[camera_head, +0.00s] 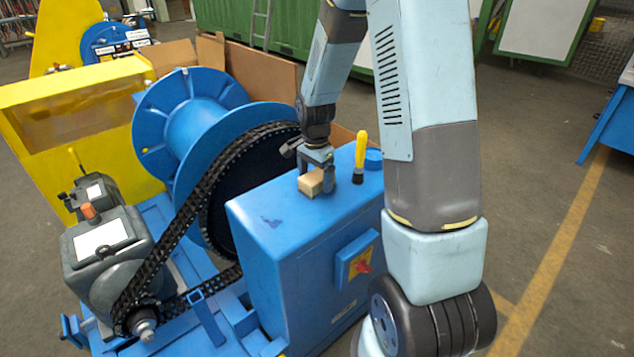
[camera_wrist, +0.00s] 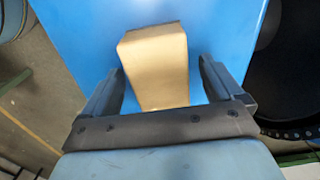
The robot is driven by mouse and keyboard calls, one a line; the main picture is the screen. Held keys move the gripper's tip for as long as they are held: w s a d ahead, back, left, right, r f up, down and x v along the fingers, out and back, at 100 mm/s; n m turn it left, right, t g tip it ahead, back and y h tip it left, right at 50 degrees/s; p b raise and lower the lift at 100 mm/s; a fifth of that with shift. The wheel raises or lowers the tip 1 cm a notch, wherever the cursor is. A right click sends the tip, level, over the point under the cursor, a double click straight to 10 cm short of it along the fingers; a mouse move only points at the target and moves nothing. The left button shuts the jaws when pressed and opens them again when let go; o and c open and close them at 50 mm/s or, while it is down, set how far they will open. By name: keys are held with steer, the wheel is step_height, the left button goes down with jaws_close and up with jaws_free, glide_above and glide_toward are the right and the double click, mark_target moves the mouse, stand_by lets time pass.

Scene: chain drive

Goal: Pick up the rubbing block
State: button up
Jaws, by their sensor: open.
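The rubbing block is a small tan block (camera_head: 311,184) on the top of the blue cabinet (camera_head: 280,222), near its back edge. In the wrist view the block (camera_wrist: 155,66) stands out against the blue surface, its near end between my two fingers. My gripper (camera_head: 317,177) is over the block from above, with its fingers on either side. In the wrist view my gripper (camera_wrist: 163,82) is open, with a gap between each finger and the block. The block's near end is partly hidden by the gripper's bar.
The black chain (camera_head: 178,232) and blue spool (camera_head: 190,105) are to the left. The cabinet top's front part is clear.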

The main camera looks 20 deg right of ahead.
steer(key=shift+f, duration=0.35)
steer(key=c, duration=1.1)
steer(key=shift+r, duration=0.15)
steer(key=shift+r, duration=0.25)
step_height(320, 180, up, 3)
steer(key=shift+f, duration=0.2)
steer(key=s+a+r, duration=0.1)
steer(key=s+r, duration=0.1)
steer(key=r, duration=0.1)
steer(key=s+a+r, duration=0.1)
steer(key=r, duration=0.1)
steer(key=shift+s+a+r, duration=0.15)
steer(key=shift+s+a, duration=0.15)
steer(key=shift+s, duration=0.1)
steer(key=s+a+r, duration=0.1)
steer(key=s, duration=0.1)
steer(key=s+a+r, duration=0.2)
steer(key=s, duration=0.1)
steer(key=s+a+r, duration=0.1)
steer(key=s+a, duration=0.1)
steer(key=s, duration=0.1)
steer(key=shift+r, duration=0.2)
